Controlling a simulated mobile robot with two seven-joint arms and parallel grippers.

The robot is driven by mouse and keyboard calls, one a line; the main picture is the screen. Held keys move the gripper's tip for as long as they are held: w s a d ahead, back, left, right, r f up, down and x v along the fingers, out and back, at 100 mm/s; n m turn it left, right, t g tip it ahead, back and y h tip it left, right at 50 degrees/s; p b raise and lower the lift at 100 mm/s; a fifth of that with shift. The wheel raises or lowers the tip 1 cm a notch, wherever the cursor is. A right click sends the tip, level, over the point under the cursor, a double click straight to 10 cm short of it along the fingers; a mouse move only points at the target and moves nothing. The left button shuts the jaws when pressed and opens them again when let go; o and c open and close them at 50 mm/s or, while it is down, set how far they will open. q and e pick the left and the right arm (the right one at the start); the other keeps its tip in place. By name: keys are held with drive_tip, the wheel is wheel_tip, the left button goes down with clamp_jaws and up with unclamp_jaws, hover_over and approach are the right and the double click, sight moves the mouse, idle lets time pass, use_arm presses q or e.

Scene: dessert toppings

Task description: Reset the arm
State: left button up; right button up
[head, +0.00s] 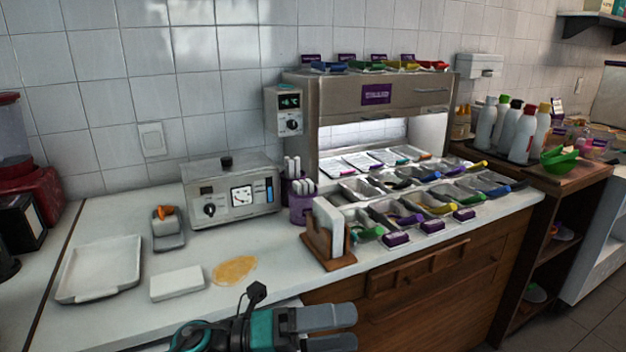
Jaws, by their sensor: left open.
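My left gripper (330,328) shows at the bottom middle, in front of the counter's front edge. Its two grey fingers point right and are apart, with nothing seen between them. A dark and teal wrist (245,328) of mine lies to the left of the fingers. My right gripper is not in the head view.
The white counter (150,235) bears a white tray (100,268), a white block (177,283), a tan flat piece (234,270) and a control box (232,190). A wooden holder (322,246) stands near the edge. Topping pans (362,190) fill the right side.

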use_arm(q)
drive_tip(key=w+a+f+n+t+y, duration=0.1)
drive_tip(key=a+f+n+t+y, duration=0.35)
drive_tip(key=n+t, duration=0.55)
drive_tip(key=w+a+f+n+t+y, duration=0.25)
drive_tip(key=a+n+t+y, duration=0.3)
drive_tip(key=n, duration=0.85)
drive_tip(key=s+a+f+n+g+y, duration=0.3)
drive_tip(key=s+a+f+n, duration=0.2)
drive_tip(key=f, duration=0.4)
drive_tip(key=s+a+f+n+g+y, duration=0.3)
drive_tip(key=s+a+f+n+y, duration=0.1)
drive_tip(key=s+f+n, duration=0.3)
drive_tip(key=shift+s+a+f+y, duration=0.3)
drive_tip(key=shift+s+a+f, duration=0.5)
drive_tip(key=shift+a+f, duration=0.1)
drive_tip(key=shift+o, duration=0.2)
